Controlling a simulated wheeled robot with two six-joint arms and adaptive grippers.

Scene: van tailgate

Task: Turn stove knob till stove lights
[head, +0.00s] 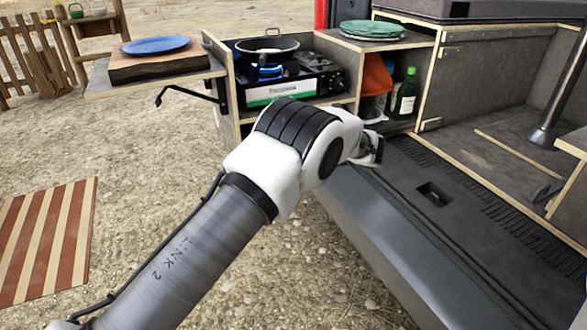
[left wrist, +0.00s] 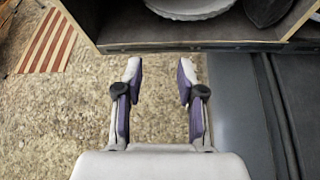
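The camping stove (head: 285,88) sits in the wooden cabinet at the back of the van. A blue flame (head: 266,71) burns on its left burner under a dark pan (head: 267,47). I cannot clearly make out the knob on the stove front. My left gripper (head: 372,148) is in front of the cabinet, lower than the stove and to its right, apart from it. In the left wrist view my left gripper (left wrist: 160,78) is open with nothing between its fingers, just before the cabinet's lower edge. My right gripper is not in view.
A blue plate (head: 156,45) lies on a wooden board on the side shelf at left. Green plates (head: 371,29) are on the cabinet top. A green bottle (head: 404,93) and an orange item (head: 377,76) stand in the right compartment. The bumper (head: 370,240) lies below.

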